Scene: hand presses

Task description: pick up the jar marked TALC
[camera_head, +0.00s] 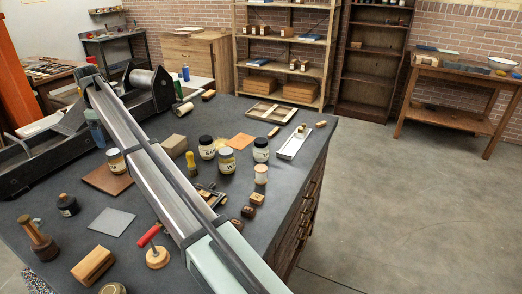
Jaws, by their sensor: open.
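Several lidded jars with pale labels stand on the dark worktop. A dark-lidded jar (261,151) stands at the right, and I cannot read its label. To its left are a jar (207,148) whose label seems to begin with SA and a yellowish jar (227,161) whose label seems to begin with W. Another jar (116,161) stands left of the long beam, its label too small to read. A small pale jar (261,174) stands nearer the right edge. I cannot tell which is marked TALC. I cannot make out my gripper in this view.
A long metal beam (150,172) crosses diagonally over the dark worktop (165,215). A white tray (293,143) lies right. The floor beyond the right edge is clear.

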